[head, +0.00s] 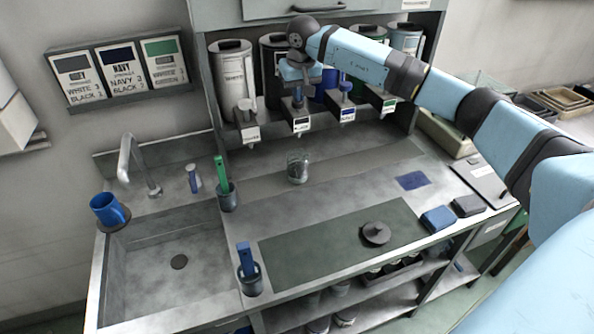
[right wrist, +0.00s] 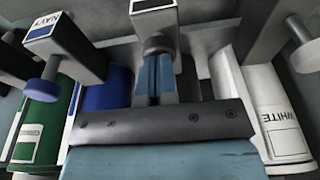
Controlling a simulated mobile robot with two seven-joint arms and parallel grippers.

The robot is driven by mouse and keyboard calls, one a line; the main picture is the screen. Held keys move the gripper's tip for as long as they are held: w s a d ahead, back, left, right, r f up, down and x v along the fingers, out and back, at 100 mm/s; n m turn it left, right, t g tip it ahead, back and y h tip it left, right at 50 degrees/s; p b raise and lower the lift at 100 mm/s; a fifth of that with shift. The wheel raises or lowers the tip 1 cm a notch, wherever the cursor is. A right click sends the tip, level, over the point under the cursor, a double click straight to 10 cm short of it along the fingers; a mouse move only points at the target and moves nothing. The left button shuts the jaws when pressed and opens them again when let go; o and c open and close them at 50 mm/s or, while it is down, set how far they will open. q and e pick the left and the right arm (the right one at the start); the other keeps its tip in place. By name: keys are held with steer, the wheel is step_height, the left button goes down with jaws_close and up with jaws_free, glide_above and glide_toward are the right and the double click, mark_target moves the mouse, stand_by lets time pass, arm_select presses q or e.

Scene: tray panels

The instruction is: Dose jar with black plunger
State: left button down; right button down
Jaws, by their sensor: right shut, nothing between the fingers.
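The black dispenser's label block (head: 301,125) stands in the row under the cabinet, between the white and navy ones. My right gripper (head: 298,92) is above it, fingers together and empty. In the right wrist view the shut fingers (right wrist: 157,75) are at the dark round plunger knob (right wrist: 158,44); I cannot tell whether they touch it. The clear glass jar (head: 298,169) stands upright on the counter below, in front of the black outlet. Its lower part looks dark; the contents are not clear. My left gripper is not in view.
The white dispenser (head: 231,75) is to the left; navy (head: 347,114) and green (head: 389,106) outlets are to the right. Wall cards (head: 124,70) list colours.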

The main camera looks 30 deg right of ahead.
steer(key=shift+f, duration=0.1)
steer(key=shift+w+p+v, duration=0.25)
steer(key=shift+p+v, duration=0.4)
steer(key=shift+v, duration=0.45)
steer(key=shift+w+p+v, duration=0.2)
steer(key=shift+p+v, duration=0.45)
steer(key=shift+v, duration=0.5)
steer(key=shift+d, duration=0.1)
steer(key=w+p+v, duration=0.1)
steer(key=p+v, duration=0.2)
steer(key=v, duration=0.3)
steer(key=shift+w+d+r+p, duration=0.2)
steer(key=shift+w+p, duration=0.05)
steer(key=shift+p, duration=0.05)
